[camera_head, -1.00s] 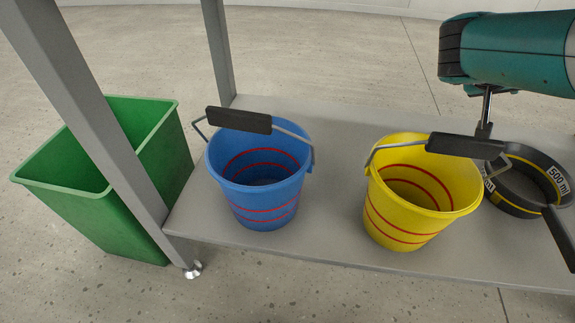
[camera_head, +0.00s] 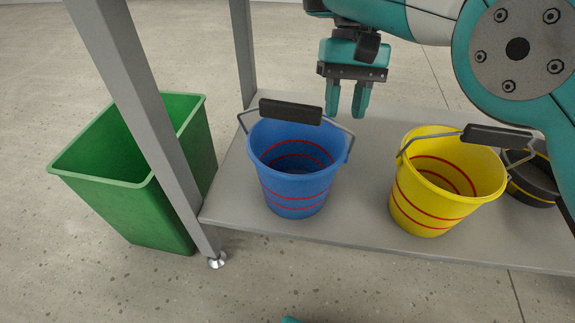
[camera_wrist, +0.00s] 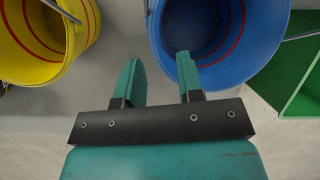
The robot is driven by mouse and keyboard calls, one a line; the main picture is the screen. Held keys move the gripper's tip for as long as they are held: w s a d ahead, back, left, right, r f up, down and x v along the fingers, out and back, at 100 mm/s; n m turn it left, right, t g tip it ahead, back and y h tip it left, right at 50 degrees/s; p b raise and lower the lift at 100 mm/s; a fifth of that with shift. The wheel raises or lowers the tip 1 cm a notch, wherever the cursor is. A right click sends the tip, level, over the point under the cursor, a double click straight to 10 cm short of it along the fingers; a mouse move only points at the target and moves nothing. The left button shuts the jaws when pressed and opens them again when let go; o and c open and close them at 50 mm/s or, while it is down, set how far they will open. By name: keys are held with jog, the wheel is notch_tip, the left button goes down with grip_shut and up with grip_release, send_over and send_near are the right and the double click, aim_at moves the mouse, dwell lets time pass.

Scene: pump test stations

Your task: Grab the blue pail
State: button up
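The blue pail (camera_head: 295,185) stands upright on a grey shelf, with red rings and a wire handle with a black grip (camera_head: 291,112) raised above its rim. My gripper (camera_head: 347,112) is above the shelf, behind and to the right of the blue pail. Its two teal fingers point down, apart, with nothing between them. In the wrist view the blue pail (camera_wrist: 228,62) is at the top right. There my gripper (camera_wrist: 158,72) is open, and its right finger overlaps the pail's near rim in the picture. I cannot tell whether they touch.
A yellow pail (camera_head: 430,207) stands to the right on the shelf (camera_head: 365,215), with a dark ring-shaped vessel (camera_head: 532,180) behind it. A green bin (camera_head: 125,205) stands on the floor at left, beside a grey post (camera_head: 150,120). Bare shelf lies between the pails.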

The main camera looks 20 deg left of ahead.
jog(key=b+x, duration=0.5)
jog(key=x, duration=0.1)
jog(key=shift+s+f, duration=0.15)
jog(key=shift+f, duration=0.2)
jog(key=shift+r, duration=0.1)
grip_shut()
